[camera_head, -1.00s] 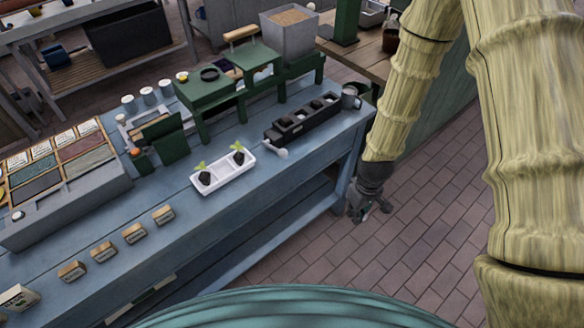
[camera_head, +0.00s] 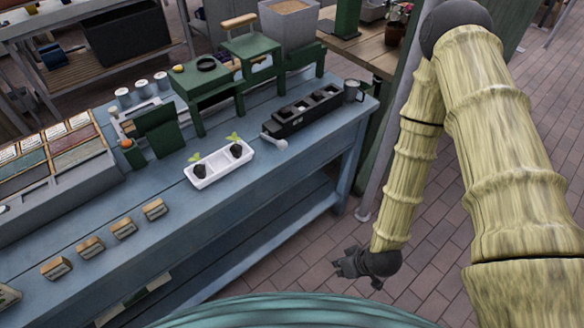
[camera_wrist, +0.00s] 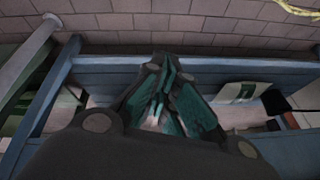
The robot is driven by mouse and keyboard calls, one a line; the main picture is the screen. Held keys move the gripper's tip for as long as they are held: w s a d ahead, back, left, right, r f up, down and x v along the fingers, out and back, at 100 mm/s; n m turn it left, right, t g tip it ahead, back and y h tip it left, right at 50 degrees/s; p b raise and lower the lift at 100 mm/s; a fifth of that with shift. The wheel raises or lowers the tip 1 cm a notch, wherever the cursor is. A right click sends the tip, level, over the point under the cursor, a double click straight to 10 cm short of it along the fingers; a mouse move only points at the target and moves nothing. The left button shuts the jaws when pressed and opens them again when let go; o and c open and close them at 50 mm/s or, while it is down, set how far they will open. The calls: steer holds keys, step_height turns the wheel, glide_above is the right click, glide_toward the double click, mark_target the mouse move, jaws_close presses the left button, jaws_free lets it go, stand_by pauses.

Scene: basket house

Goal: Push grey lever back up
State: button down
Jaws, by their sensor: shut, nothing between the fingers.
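The light grey lever (camera_head: 278,144) sticks out from the front left end of a long black tray-like device (camera_head: 305,112) on the blue bench. It lies low, just right of the white tray. My gripper (camera_head: 350,266) is in front of the bench, well below and to the right of the lever, and touches nothing. Its dark fingers with green pads (camera_wrist: 163,105) are closed together and empty in the wrist view. The lever cannot be made out in the wrist view.
A white tray (camera_head: 225,168) with two seedlings stands left of the lever. A metal mug (camera_head: 353,91) is at the bench's right end. Green stands (camera_head: 208,88) rise behind. The blue bench's (camera_head: 225,212) front edge lies between my gripper and the lever. Open brick floor (camera_head: 310,270) surrounds my gripper.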

steer(key=w+a+r+n+t+y+b, duration=0.1)
steer(key=w+a+n+t+y+b, duration=0.2)
steer(key=w+a+n+y+b, duration=0.6)
steer(key=w+a+r+n+t+y+b, duration=0.15)
steer(key=w+n+t+b, duration=0.3)
steer(key=w+b, duration=0.55)
steer(key=w+d+r+n+g+y+b, duration=0.2)
steer(key=d+r+n+g+y+b, duration=0.1)
steer(key=n, duration=1)
steer(key=w+d+r+n+g+y+b, duration=0.2)
steer(key=r+n+g+y+b, duration=0.4)
steer(key=n+g+b, duration=0.4)
steer(key=d+n+y+b, duration=0.1)
steer(key=n+b, duration=0.1)
steer(key=n, duration=0.1)
steer(key=shift+w+d+r+y, duration=0.15)
steer(key=shift+w+d+y, duration=0.05)
steer(key=shift+w+y, duration=0.15)
steer(key=shift+n, duration=0.25)
